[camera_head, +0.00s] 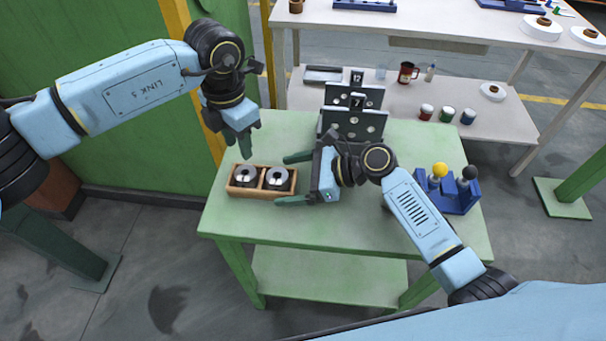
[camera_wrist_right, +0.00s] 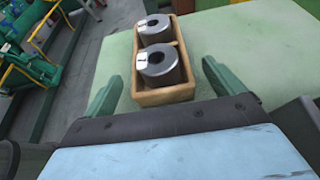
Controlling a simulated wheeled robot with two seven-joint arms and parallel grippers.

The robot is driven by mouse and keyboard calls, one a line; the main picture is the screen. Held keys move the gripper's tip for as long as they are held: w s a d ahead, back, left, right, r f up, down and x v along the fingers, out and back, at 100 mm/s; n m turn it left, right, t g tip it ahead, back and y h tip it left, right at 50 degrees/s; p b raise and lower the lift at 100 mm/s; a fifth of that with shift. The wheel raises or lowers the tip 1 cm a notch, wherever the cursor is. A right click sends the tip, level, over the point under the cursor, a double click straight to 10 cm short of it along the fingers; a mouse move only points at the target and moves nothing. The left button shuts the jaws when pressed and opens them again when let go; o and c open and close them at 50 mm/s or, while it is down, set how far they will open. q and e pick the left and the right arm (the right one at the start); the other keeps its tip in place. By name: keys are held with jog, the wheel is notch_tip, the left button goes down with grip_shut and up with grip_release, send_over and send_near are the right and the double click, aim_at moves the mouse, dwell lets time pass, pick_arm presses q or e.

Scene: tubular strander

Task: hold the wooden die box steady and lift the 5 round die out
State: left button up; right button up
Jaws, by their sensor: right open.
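The wooden die box (camera_head: 260,193) sits at the left of the green table and also shows in the right wrist view (camera_wrist_right: 165,96). It holds two grey round dies side by side, a left die (camera_head: 245,175) and a right die (camera_head: 279,178). In the wrist view the near die (camera_wrist_right: 159,66) and far die (camera_wrist_right: 154,28) carry white labels too small to read surely. My right gripper (camera_head: 295,180) is open, its fingers pointing at the box's right end, with nothing between them. My left gripper (camera_head: 242,150) points down just above and behind the box; its finger gap is unclear.
A dark plate stand (camera_head: 352,112) with number tags is at the table's back. A blue holder (camera_head: 455,200) with yellow and black knobs is at the right. A pale bench (camera_head: 440,110) behind carries a mug and several small pots. The table front is clear.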

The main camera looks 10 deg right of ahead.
aim_at(275, 181)
jog(key=shift+x, duration=2.1)
jog(key=shift+c, duration=0.4)
